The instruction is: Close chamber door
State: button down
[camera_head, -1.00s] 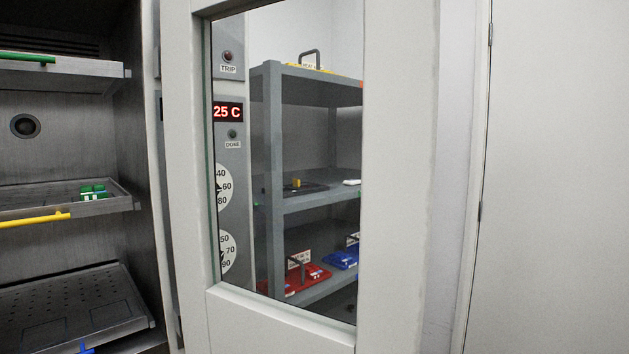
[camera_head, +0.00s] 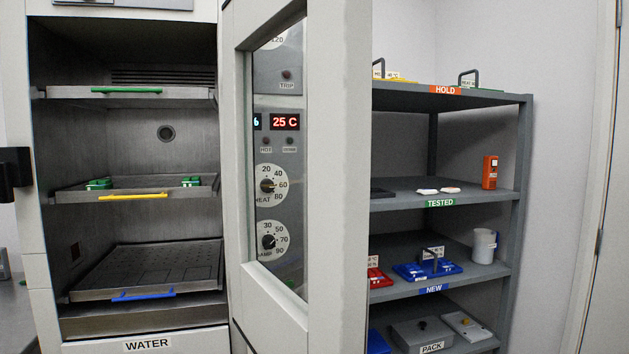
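The chamber door (camera_head: 330,180) stands wide open, swung out toward me at the right side of the chamber. It is a pale grey frame with a glass window (camera_head: 280,200), through which part of the control panel shows. The chamber (camera_head: 165,132) is open at the left, with metal shelves carrying green, yellow and blue front handles. Green pieces (camera_head: 100,184) sit on the middle shelf. A black part (camera_head: 14,168) at the far left edge may be a latch; I cannot tell. My gripper is not in view.
A grey rack (camera_head: 521,150) stands right of the door, with shelves labelled HOLD, TESTED and NEW. It holds an orange device (camera_head: 490,172), a white cup (camera_head: 484,245) and blue and red items. A WATER label (camera_head: 147,344) is below the chamber.

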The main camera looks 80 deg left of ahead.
aim_at(269, 316)
jog(key=i+u, duration=0.45)
jog(key=i+l+u, duration=0.1)
jog(key=i+u, duration=0.15)
jog(key=u, duration=0.15)
jog(key=i+u, duration=0.15)
jog(key=u, duration=0.3)
jog(key=i+u, duration=0.2)
jog(key=u, duration=0.25)
jog(key=i+u, duration=0.15)
jog(key=u, duration=0.3)
jog(key=i+l+u, duration=0.15)
jog(key=u, duration=0.25)
jog(key=i+l+u, duration=0.15)
jog(key=u, duration=0.3)
jog(key=i+l+u, duration=0.2)
jog(key=u, duration=0.2)
jog(key=i+l+u, duration=0.2)
jog(key=u, duration=0.2)
jog(key=i+l+u, duration=0.1)
jog(key=l+u, duration=0.3)
jog(key=i+l+u, duration=0.1)
jog(key=l+u, duration=0.35)
jog(key=k, duration=0.6)
jog(key=j+u, duration=0.1)
jog(key=j, duration=0.3)
jog(key=i+j+u, duration=0.1)
jog(key=j, duration=0.35)
